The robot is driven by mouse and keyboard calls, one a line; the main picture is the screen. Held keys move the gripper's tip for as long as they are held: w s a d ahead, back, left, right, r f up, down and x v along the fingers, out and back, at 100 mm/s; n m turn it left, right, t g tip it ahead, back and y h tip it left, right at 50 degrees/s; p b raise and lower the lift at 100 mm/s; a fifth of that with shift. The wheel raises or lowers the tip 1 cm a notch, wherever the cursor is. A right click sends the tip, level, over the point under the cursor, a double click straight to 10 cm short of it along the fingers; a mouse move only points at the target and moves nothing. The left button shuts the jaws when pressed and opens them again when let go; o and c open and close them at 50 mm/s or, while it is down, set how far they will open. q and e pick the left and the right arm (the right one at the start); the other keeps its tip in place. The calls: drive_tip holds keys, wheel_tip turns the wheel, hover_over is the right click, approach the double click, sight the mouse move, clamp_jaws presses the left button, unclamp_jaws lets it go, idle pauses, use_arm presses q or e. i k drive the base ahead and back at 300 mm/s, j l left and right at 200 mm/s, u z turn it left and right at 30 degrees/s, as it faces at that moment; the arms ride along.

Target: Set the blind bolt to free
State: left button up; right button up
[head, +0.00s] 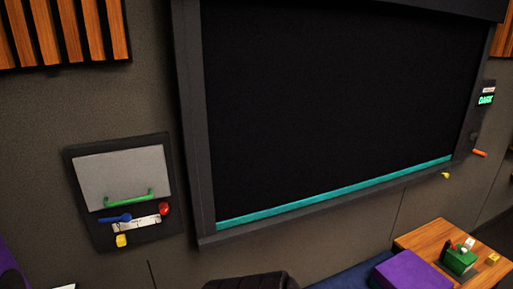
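The large dark blind (330,105) fills the middle of the head view, with a teal bar (340,191) along its bottom edge. An orange handle (480,153) sticks out at the right side. Neither gripper is in view.
Left of the blind, a wall panel (82,213) has a grey flap (120,175) with a green handle (130,198), a blue lever (113,218), a red knob (164,209) and a yellow knob (121,240). A display (486,100) reads "DARK". A wooden table (424,238) stands lower right.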

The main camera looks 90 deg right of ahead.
sight(444, 172)
drive_tip(key=k+l+z, duration=0.1)
drive_tip(key=z, duration=4)
drive_tip(key=i+l+u, duration=0.15)
drive_tip(key=u, duration=0.35)
drive_tip(key=i+l+u, duration=0.1)
drive_tip(key=u, duration=0.35)
drive_tip(key=i+l+u, duration=0.15)
drive_tip(key=l, duration=0.3)
drive_tip(key=i+l+u, duration=0.1)
drive_tip(key=l, duration=0.35)
drive_tip(key=i+l+u, duration=0.15)
drive_tip(key=l, duration=0.35)
drive_tip(key=i+l+u, duration=0.15)
drive_tip(key=l, duration=0.3)
drive_tip(key=l+u, duration=0.15)
drive_tip(key=l, duration=0.35)
drive_tip(key=i, duration=0.05)
